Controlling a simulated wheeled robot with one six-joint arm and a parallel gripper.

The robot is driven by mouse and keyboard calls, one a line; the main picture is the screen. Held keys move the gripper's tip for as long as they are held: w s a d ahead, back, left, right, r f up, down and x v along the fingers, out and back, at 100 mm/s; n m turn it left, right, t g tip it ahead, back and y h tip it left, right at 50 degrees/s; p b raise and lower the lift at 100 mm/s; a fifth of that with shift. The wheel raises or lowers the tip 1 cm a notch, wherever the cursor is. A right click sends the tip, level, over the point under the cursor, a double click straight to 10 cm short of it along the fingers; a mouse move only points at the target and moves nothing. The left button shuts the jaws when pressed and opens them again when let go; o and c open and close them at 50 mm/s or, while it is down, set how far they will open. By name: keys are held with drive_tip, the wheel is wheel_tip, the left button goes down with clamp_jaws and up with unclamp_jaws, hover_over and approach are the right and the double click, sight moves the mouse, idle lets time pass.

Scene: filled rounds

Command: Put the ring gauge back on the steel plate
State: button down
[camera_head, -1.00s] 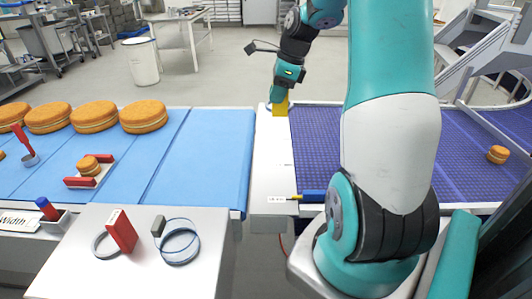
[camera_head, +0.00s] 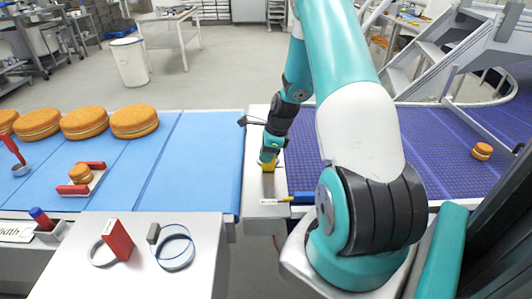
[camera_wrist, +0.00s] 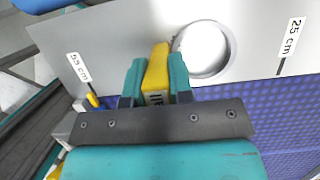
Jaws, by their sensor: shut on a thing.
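My gripper (camera_head: 268,163) is shut on the yellow block (camera_wrist: 157,68) of what looks like the ring gauge. In the wrist view a round rim with a bright centre, seemingly its ring (camera_wrist: 232,57), lies right beside the block. A finger hides where the two join. In the head view the yellow block (camera_head: 268,169) is low over the pale metal strip (camera_head: 266,209) between the belts, and the ring is not visible. I cannot tell whether it touches the strip. Labels "25 cm" (camera_wrist: 291,40) and "55 cm" (camera_wrist: 79,68) show on the strip.
A grey metal table top (camera_head: 140,285) in front holds a ring with a red block (camera_head: 118,239) and a ring with a dark block (camera_head: 153,233). Blue belt (camera_head: 205,165) is left, purple belt (camera_head: 430,150) right. A blue-and-yellow stick (camera_head: 300,198) lies near the strip's front end.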

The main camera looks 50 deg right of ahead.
drive_tip(key=shift+f, duration=0.25)
drive_tip(key=c, duration=1)
unclamp_jaws()
